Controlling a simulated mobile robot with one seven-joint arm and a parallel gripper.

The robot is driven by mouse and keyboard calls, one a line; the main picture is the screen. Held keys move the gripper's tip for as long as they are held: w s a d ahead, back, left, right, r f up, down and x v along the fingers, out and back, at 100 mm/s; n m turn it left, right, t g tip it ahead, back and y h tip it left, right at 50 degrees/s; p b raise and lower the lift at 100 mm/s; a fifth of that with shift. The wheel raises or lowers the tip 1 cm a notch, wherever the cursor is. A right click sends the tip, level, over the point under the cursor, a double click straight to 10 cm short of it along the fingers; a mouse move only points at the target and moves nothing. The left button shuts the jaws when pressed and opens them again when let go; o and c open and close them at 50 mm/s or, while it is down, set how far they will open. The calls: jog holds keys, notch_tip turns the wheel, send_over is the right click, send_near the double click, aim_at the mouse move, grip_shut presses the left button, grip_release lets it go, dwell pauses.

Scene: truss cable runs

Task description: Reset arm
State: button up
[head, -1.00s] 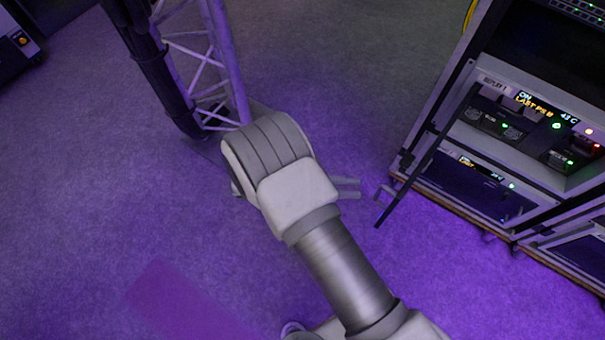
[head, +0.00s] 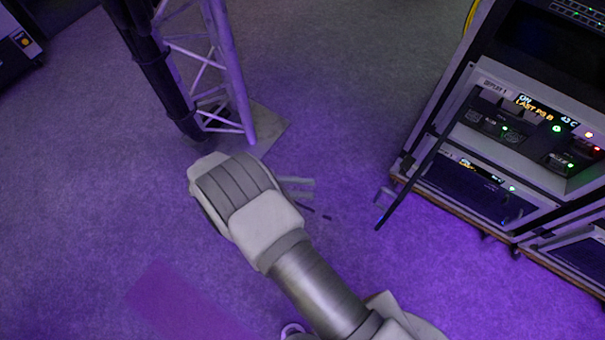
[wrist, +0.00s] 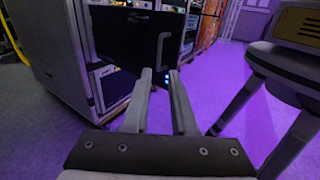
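My gripper (head: 299,188) points right from the end of my bent arm, above the floor and left of the equipment rack (head: 425,180). Its two fingers also show in the wrist view (wrist: 160,72). They are apart, with a gap between them, and nothing is held there. Beyond the fingertips in the wrist view is a dark panel (wrist: 125,40) with a grey handle (wrist: 163,48). Small blue lights show just past the fingertips. The fingers look clear of the panel.
A lattice truss (head: 240,95) with thick black cables (head: 165,85) stands upper left of my gripper, on a floor plate (head: 272,125). A dark case (head: 12,45) sits top left. A grey structure with slanted legs (wrist: 245,100) is right in the wrist view. Open floor lies left.

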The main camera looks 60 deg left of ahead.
dwell(0.3)
jog(key=w+d+r+m+g+h, duration=0.2)
jog(key=w+d+r+m+g, duration=0.2)
jog(key=w+r+m+g, duration=0.65)
jog(key=w+d+r+m+g+y, duration=0.3)
jog(key=w+d+r+y, duration=0.1)
jog(key=w+d+r, duration=0.9)
jog(key=d+r+m+y, duration=0.2)
jog(key=d+r+m, duration=0.1)
jog(key=d, duration=0.4)
jog(key=d+r+m+y, duration=0.2)
jog(key=d+r+m, duration=0.15)
jog(key=d, duration=0.45)
jog(key=s+d+r+m+t+y, duration=0.35)
jog(key=s+d+m, duration=0.35)
jog(key=d+m, duration=0.4)
notch_tip(320, 180, up, 21)
jog(key=n+p, duration=0.1)
jog(key=p, duration=2)
jog(key=shift+w+d+p, duration=0.15)
jog(key=shift+w+p, duration=0.1)
jog(key=shift+p, duration=0.15)
